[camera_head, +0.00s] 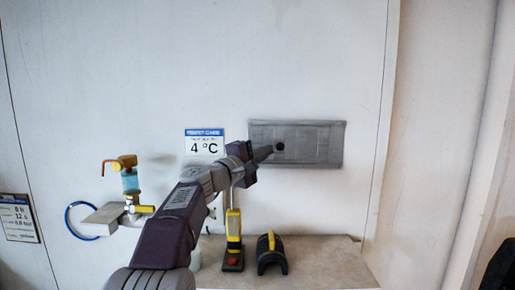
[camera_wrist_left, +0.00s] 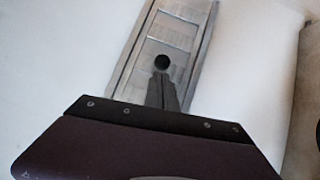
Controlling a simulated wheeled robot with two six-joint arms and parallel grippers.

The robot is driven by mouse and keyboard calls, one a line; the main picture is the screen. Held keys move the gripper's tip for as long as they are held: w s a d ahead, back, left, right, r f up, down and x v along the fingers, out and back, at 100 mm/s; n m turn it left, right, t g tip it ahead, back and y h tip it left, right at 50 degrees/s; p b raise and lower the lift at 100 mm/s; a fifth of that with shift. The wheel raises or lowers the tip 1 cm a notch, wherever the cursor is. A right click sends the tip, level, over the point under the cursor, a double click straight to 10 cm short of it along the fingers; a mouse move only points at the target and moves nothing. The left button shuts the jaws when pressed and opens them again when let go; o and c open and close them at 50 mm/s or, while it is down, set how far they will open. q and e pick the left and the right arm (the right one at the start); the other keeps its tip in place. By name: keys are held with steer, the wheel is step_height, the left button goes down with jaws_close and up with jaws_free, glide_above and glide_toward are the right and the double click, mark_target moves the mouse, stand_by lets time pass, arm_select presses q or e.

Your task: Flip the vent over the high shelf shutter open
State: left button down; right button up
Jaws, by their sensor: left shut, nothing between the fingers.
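The vent shutter (camera_head: 315,143) is a grey slatted rectangular panel on the white wall, above the shelf. A round black knob (camera_head: 280,146) sits on its left part. My left gripper (camera_head: 268,151) reaches up from the lower left, and its shut, empty fingertips are close to the knob. In the left wrist view the shutter (camera_wrist_left: 182,32) runs upward in the picture, with the black knob (camera_wrist_left: 162,62) just beyond the tips of the shut fingers (camera_wrist_left: 162,80). I cannot tell whether they touch. The panel looks flat against the wall. My right gripper is not in view.
A shelf (camera_head: 325,262) below carries a yellow-and-black handheld device (camera_head: 233,235) and a black arched piece with a yellow stripe (camera_head: 270,254). A valve with a blue cylinder (camera_head: 130,182) is at left. A 4 °C sign (camera_head: 204,143) hangs beside the shutter.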

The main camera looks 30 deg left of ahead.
mark_target(276, 152)
arm_select(q)
steer(key=w+d, duration=0.1)
steer(key=d+b, duration=0.1)
steer(key=shift+w+d+f, duration=0.2)
steer(key=shift+w+d, duration=0.1)
steer(key=shift+w, duration=0.1)
steer(key=shift+w+d+r, duration=0.2)
steer(key=shift+d+r, duration=0.05)
steer(key=shift+d, duration=0.5)
